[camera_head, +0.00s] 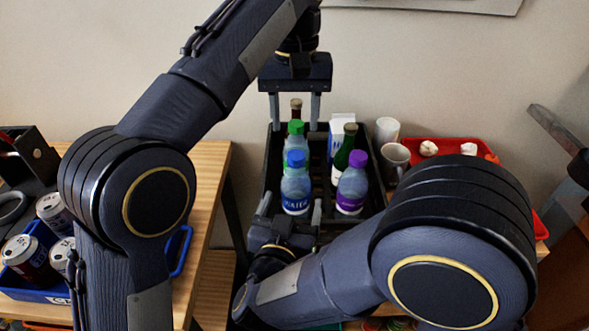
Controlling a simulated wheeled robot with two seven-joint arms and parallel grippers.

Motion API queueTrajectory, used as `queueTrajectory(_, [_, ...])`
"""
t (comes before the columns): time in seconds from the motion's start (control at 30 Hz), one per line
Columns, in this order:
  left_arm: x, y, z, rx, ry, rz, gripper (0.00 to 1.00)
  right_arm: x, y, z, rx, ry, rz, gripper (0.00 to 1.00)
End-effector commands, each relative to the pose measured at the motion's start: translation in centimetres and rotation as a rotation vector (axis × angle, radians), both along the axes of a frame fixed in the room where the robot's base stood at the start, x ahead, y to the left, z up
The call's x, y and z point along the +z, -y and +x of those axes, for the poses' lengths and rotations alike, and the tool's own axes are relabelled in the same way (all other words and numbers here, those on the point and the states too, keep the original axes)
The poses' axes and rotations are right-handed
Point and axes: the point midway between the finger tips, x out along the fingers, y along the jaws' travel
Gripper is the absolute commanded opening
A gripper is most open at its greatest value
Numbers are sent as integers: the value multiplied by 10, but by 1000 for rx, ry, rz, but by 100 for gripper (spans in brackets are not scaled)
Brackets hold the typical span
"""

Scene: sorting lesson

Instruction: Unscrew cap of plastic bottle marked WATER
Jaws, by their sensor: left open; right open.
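A clear plastic bottle with a blue cap (295,159) stands upright in a dark crate (272,165). Its blue label (295,205) has white letters that look like WATER, partly hidden. My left gripper (295,120) is open and points down above the crate's back part, higher than the bottles and behind the blue cap. My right gripper (291,208) is open, low at the crate's front. Its fingers show to the left and right of the blue-capped bottle's lower part. I cannot tell whether they touch it.
Close by stand a green-capped bottle (296,128), a purple-capped bottle (351,190), a dark green bottle (344,150) and a white carton (336,125). Mugs (394,157) and a red tray (455,146) are right. A blue bin (30,285) of cans is left.

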Motion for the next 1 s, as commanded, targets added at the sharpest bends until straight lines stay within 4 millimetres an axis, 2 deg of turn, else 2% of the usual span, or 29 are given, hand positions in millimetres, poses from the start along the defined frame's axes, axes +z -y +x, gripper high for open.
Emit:
queueTrajectory(0.17, [4, 4, -1, -2, 1, 6, 48, 2, 0, 3, -9, 12, -17, 82])
queueTrajectory(0.63, [4, 4, -1, -2, 2, 4, 48, -1, 13, 66, -9, 12, -15, 82])
queueTrajectory(0.8, [4, 4, -1, -2, 2, 4, 48, -2, 14, 74, -7, 12, -15, 82])
queueTrajectory(1.0, [4, 4, -1, -2, 2, 4, 48, -2, 14, 74, -6, 12, -15, 82])
